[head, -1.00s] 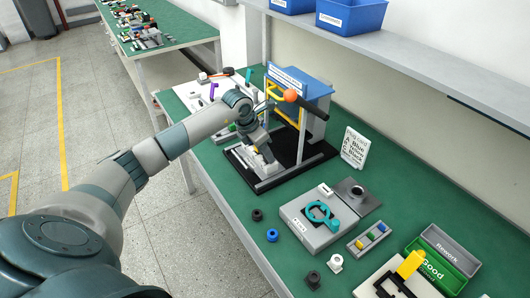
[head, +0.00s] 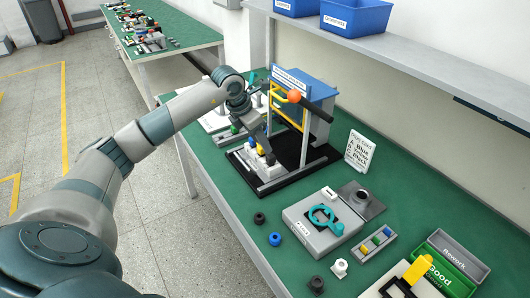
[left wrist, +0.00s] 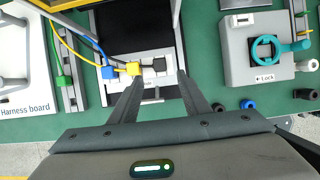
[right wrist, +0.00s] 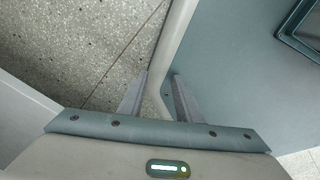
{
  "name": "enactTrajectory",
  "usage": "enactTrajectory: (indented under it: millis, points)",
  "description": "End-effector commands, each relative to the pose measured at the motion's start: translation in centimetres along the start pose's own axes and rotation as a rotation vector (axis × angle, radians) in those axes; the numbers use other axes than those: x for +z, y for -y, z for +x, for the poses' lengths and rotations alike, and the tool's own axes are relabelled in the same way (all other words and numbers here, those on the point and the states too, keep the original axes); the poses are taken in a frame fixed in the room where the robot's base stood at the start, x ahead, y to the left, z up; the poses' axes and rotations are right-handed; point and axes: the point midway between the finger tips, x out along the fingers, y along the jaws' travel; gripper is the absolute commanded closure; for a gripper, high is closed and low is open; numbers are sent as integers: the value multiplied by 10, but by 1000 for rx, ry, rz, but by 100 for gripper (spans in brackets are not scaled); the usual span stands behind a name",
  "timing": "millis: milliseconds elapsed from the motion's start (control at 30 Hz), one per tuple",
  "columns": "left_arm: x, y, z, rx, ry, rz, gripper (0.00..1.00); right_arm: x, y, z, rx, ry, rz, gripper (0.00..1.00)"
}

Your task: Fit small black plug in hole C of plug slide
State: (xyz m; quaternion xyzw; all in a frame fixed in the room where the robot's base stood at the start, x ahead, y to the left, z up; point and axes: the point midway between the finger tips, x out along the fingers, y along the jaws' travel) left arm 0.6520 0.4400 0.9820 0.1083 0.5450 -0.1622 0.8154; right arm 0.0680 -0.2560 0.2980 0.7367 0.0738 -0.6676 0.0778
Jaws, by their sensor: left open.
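The plug slide (left wrist: 150,97) is a pale block on a black base under the yellow frame. In the left wrist view, a blue plug (left wrist: 107,72), a yellow plug (left wrist: 133,68) and a small black plug (left wrist: 159,64) sit in a row along it. The black plug is at the right end, the hole C side. I cannot tell how deep it sits. My left gripper (left wrist: 160,77) is open above the slide, its fingertips either side of the black plug's line. It also shows in the head view (head: 269,158). My right gripper (right wrist: 160,74) is open and empty, away from the bench.
A grey lock fixture (head: 318,228) with a teal handle stands to the right, loose round pieces (head: 276,239) near it. A plug card (head: 359,150) stands behind. The yellow frame (head: 290,100) rises beside my left gripper. A harness board (left wrist: 22,70) lies left.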

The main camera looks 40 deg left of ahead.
Motion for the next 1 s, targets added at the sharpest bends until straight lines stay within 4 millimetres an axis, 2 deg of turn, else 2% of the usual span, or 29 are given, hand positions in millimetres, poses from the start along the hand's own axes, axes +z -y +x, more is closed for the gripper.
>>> enactTrajectory:
  millis: [33,100,133,400,600,1000]
  points:
    - [-1,-1,-10,4,3,2,57,-8,1,5,-1,-21,0,69]
    - [0,-1,-24,4,4,1,57,-40,6,5,-6,-89,-3,69]
    - [0,-1,-30,3,3,2,57,-48,8,5,-8,-106,-4,69]
    - [0,-1,-76,2,3,0,57,-89,14,5,-15,-201,-4,69]
    - [0,0,-93,1,1,0,57,-102,17,4,-18,-233,-4,69]
    - [0,0,-95,0,0,0,57,-105,17,3,-18,-239,-4,69]
